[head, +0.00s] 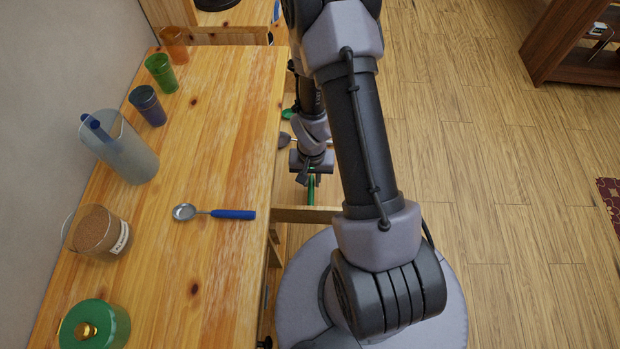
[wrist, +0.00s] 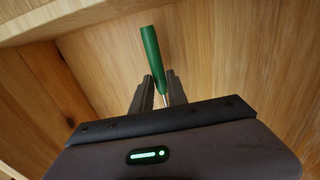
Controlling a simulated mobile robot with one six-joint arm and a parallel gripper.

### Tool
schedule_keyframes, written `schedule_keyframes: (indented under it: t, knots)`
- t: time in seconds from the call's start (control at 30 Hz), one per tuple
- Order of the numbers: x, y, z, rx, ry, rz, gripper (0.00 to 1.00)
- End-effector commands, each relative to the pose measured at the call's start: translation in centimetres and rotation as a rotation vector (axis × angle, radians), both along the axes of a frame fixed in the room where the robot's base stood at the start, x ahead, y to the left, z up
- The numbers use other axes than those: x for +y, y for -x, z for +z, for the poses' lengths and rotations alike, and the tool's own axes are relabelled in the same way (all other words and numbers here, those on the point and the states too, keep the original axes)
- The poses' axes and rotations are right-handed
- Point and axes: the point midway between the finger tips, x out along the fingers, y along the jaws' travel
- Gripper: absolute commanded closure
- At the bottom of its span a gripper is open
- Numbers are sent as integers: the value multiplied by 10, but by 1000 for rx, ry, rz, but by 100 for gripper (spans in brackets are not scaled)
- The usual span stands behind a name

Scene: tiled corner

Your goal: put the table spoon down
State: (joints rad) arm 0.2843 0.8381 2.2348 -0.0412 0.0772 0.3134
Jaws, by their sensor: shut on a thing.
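My gripper (head: 312,178) hangs just off the right edge of the wooden table, low beside it. In the wrist view my gripper (wrist: 157,88) is shut on a green-handled utensil, taken to be the table spoon (wrist: 150,52). Its green handle points up and away from the fingers, and a short metal part shows between them. Another spoon (head: 213,212), with a blue handle, lies on the table.
The wooden table (head: 205,285) also bears a jug (head: 125,150), a brown-filled jar (head: 97,232), a green lidded pot (head: 95,326) and blue, green and orange cups. Its right half is mostly clear. Wooden boards (wrist: 235,50) surround my gripper closely in the wrist view.

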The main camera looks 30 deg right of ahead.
Motion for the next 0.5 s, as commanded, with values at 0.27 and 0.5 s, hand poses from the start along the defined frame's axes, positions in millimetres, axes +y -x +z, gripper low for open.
schedule_keyframes:
  t: [0.27,0.5]
  knots:
    - [0,0,-24,1,0,1,100]
    - [0,0,-27,1,0,1,73]
